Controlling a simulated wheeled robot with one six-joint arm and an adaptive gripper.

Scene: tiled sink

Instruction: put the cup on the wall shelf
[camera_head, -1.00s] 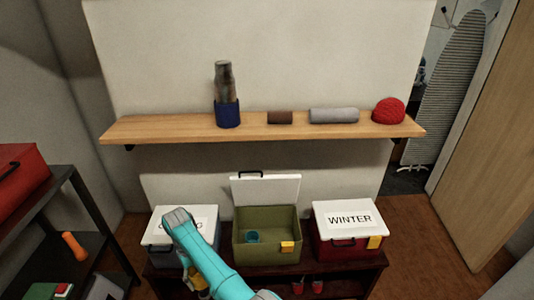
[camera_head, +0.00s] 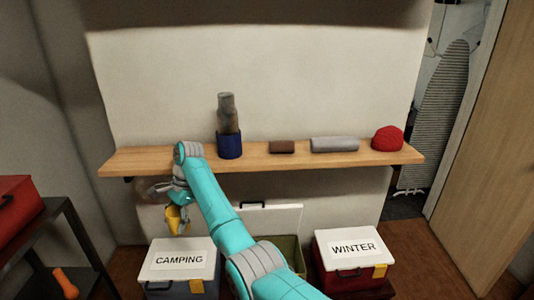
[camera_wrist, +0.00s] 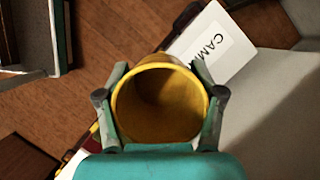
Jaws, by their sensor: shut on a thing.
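The yellow cup (camera_head: 177,219) is held in my gripper (camera_head: 176,203) in the head view, below the left end of the wall shelf and above the camping box. In the wrist view the cup (camera_wrist: 160,104) sits between both fingers of my gripper (camera_wrist: 160,100), its open mouth facing the camera. The wooden wall shelf (camera_head: 245,160) runs across the wall; my arm covers part of its left side.
On the shelf stand a blue holder (camera_head: 229,146) with a grey-brown object in it, a brown block (camera_head: 282,147), a grey roll (camera_head: 334,144) and a red beanie (camera_head: 387,138). Below are the camping box (camera_head: 180,258), an open green box (camera_head: 292,254) and the winter box (camera_head: 353,248). The shelf's left end looks free.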

